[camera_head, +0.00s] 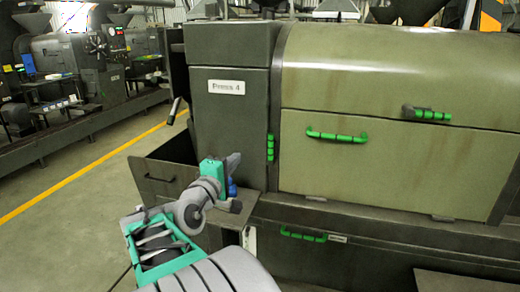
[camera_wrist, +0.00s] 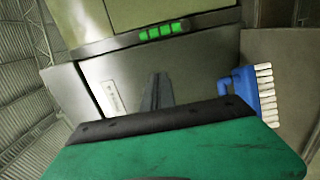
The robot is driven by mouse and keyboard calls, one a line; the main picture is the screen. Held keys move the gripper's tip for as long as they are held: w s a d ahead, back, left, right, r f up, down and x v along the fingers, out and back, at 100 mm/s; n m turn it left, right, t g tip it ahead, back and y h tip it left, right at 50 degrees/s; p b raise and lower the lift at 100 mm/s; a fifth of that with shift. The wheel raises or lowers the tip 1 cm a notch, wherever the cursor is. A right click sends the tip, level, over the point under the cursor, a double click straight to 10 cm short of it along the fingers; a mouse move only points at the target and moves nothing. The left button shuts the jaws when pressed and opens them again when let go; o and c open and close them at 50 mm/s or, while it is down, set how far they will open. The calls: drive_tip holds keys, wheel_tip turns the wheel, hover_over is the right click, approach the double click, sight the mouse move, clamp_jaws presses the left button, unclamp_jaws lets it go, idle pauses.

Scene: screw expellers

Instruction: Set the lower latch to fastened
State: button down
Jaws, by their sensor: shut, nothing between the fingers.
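Several green handles show on the Press 4 machine (camera_head: 225,115), and I cannot tell for certain which one is the lower latch. A green grip (camera_head: 430,114) on a dark mount sits at the seam of the rounded cover. A short upright green handle (camera_head: 270,147) is on the narrow cabinet's right edge. A green handle also shows near the top of the wrist view (camera_wrist: 160,31), beyond the fingers. My gripper (camera_head: 233,160) is in front of the lower cabinet, left of the upright handle and apart from it. Its dark fingers (camera_wrist: 157,90) are together and empty.
A long green bar handle (camera_head: 337,135) is on the lower cover panel, and another (camera_head: 303,235) is below the ledge. An open dark bin (camera_head: 165,170) juts out at left. A blue brush (camera_wrist: 245,88) with pale bristles is close right of my gripper. The left floor is clear.

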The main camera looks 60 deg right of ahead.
sight(272, 147)
drive_tip(key=d+p, duration=0.1)
drive_tip(key=d, duration=0.2)
drive_tip(key=s+d+p, duration=0.1)
drive_tip(key=d, duration=0.3)
drive_tip(key=s+d+p, duration=0.1)
drive_tip(key=d, duration=0.3)
drive_tip(key=shift+s+r, duration=0.1)
drive_tip(key=shift+s, duration=0.05)
drive_tip(key=shift+s+d, duration=0.15)
drive_tip(key=shift+s, duration=0.05)
